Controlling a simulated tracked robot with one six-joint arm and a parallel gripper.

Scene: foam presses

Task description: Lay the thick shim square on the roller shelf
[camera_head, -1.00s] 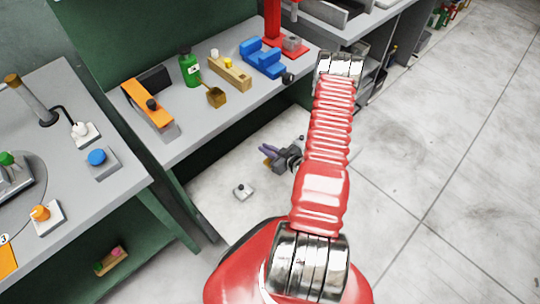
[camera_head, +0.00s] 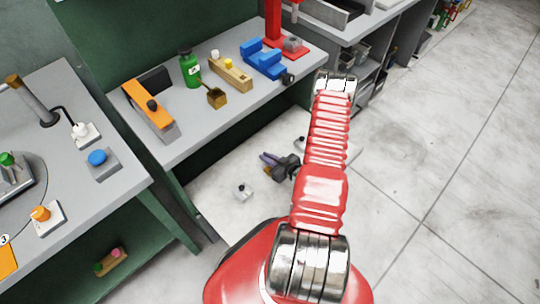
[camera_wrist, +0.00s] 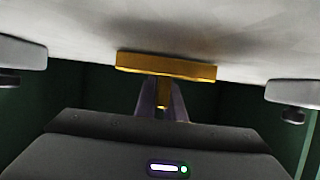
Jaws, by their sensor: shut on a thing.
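My gripper (camera_head: 265,164) has purple fingers and is low over a pale lower shelf (camera_head: 220,197) under the workbench. In the wrist view my gripper (camera_wrist: 162,105) is shut on a flat ochre-yellow bar, the shim (camera_wrist: 166,66). The shim lies level across the fingertips, close against the pale shelf surface (camera_wrist: 220,25); a dark shadow borders it, and I cannot tell whether they touch. In the head view only a small yellow piece of the shim (camera_head: 267,172) shows beside the fingers. No rollers are visible on the shelf.
Small pale blocks with dark knobs stand on the shelf at the left (camera_head: 242,191) and right (camera_head: 301,141) of my gripper. The workbench (camera_head: 180,145) is above, carrying a blue vise (camera_head: 265,58) and a green bottle (camera_head: 190,69). Open floor lies at right.

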